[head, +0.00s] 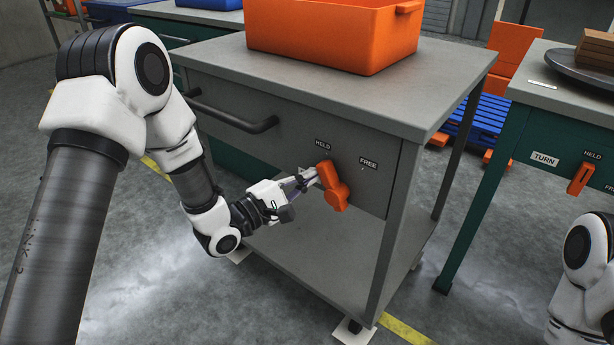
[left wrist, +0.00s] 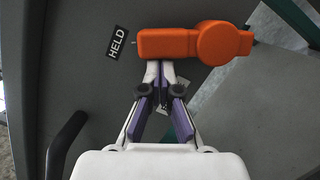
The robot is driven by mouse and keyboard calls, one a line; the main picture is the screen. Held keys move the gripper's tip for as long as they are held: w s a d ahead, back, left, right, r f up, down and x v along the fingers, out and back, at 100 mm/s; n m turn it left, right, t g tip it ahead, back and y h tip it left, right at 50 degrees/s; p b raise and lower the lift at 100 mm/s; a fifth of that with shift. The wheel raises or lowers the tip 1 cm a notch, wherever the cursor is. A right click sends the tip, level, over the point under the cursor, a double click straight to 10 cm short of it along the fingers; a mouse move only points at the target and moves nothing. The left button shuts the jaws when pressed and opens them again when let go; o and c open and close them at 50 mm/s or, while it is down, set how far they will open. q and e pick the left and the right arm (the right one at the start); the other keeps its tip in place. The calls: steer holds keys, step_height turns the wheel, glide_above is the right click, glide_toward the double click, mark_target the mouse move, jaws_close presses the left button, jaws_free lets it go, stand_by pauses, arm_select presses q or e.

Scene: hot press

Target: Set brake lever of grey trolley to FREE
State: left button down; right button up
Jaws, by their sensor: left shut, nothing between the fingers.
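The grey trolley (head: 290,110) stands in the middle of the head view. Its orange brake lever (head: 331,186) is on the front panel, below the HELD label (head: 323,145) and left of the FREE label (head: 368,163). The lever points up toward HELD. In the left wrist view the lever (left wrist: 195,43) lies across the top, its arm end near HELD (left wrist: 118,42). My left gripper (head: 312,176) is shut and empty. Its fingertips are at the side of the lever's arm; I cannot tell if they touch. The FREE label is not readable in the wrist view. My right gripper is out of view.
An orange bin (head: 330,40) sits on the trolley top. A black handle (head: 232,112) is left on the front panel. A green table (head: 500,165) with its own orange lever (head: 580,178) stands to the right. The floor before the trolley is clear.

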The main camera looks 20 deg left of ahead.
mark_target(323, 170)
arm_select(q)
steer(key=shift+r, duration=0.1)
steer(key=r+m+p, duration=0.1)
steer(key=m+p, duration=0.1)
steer(key=d+m+g+p, duration=0.1)
steer(key=m+p, duration=0.1)
steer(key=p, duration=0.1)
steer(key=s+d+r+m+p, duration=0.1)
steer(key=m+p, duration=0.1)
steer(key=shift+d+r+g+y+p, duration=0.25)
steer(key=shift+r+g+y+p, duration=0.05)
steer(key=shift+r+p, duration=0.05)
steer(key=m+p, duration=0.1)
steer(key=d+m+p, duration=0.2)
steer(key=shift+s+r+m+g+y, duration=0.1)
steer(key=shift+s+m+g+y, duration=0.2)
steer(key=shift+m, duration=0.1)
steer(key=shift+s+d+p, duration=0.1)
steer(key=shift+d+p, duration=0.15)
steer(key=shift+p, duration=0.1)
